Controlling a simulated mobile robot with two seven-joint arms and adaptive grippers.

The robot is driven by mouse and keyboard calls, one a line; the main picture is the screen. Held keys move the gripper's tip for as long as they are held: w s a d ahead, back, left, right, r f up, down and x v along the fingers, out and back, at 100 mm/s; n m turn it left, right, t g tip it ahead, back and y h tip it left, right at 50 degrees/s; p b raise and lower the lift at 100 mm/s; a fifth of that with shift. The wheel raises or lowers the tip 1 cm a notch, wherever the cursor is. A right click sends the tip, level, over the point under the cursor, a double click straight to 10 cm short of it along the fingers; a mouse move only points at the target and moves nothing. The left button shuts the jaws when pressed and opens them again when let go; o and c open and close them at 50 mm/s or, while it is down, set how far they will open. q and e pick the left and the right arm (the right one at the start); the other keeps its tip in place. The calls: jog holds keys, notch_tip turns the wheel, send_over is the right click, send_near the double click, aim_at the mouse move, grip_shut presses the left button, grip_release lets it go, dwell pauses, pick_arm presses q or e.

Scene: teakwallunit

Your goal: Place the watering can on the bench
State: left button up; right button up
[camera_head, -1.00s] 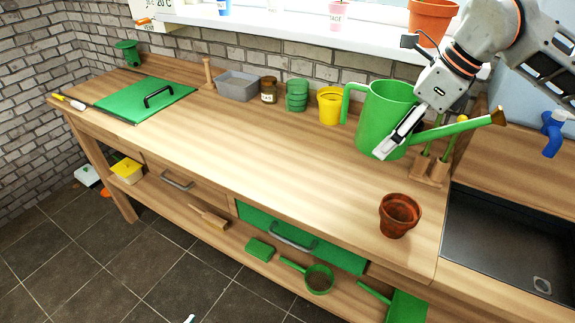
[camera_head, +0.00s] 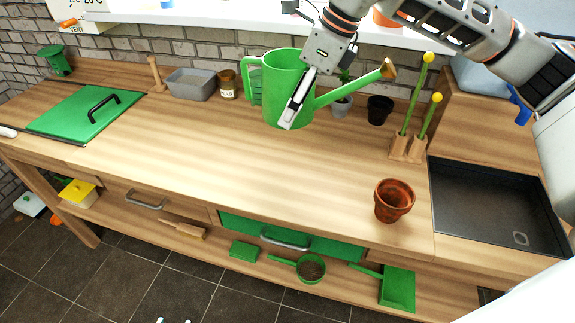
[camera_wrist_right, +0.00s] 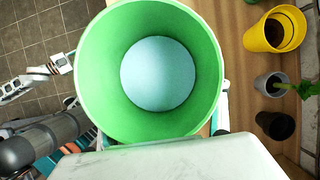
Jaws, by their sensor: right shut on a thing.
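The green watering can (camera_head: 287,82) is upright over the back middle of the bench (camera_head: 200,150), its handle to the left and its brass-tipped spout to the right. My right gripper (camera_head: 290,115) is shut on the can's side wall. I cannot tell whether its base touches the bench. The right wrist view looks into the can (camera_wrist_right: 97,90), with a pale blue disc inside. My left gripper (camera_head: 173,321) shows only as two separate tips at the head view's bottom edge.
A terracotta pot (camera_head: 393,201) stands at the front right, left of the dark sink (camera_head: 495,205). Behind the can are a yellow pot (camera_wrist_right: 275,32), a grey pot (camera_head: 341,106) and a black pot (camera_head: 379,110). A green board (camera_head: 85,114) lies left. The bench's middle is clear.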

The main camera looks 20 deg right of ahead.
send_over(289, 173)
jog(key=d, duration=0.1)
jog(key=f, duration=0.8)
jog(key=s+f, duration=0.1)
jog(key=f, duration=0.3)
jog(key=shift+d+f, duration=0.1)
jog(key=shift+f, duration=0.15)
jog(key=shift+w+f, duration=0.1)
jog(key=shift+f, duration=2.4)
jog(key=shift+f, duration=0.2)
jog(key=o, duration=1.6)
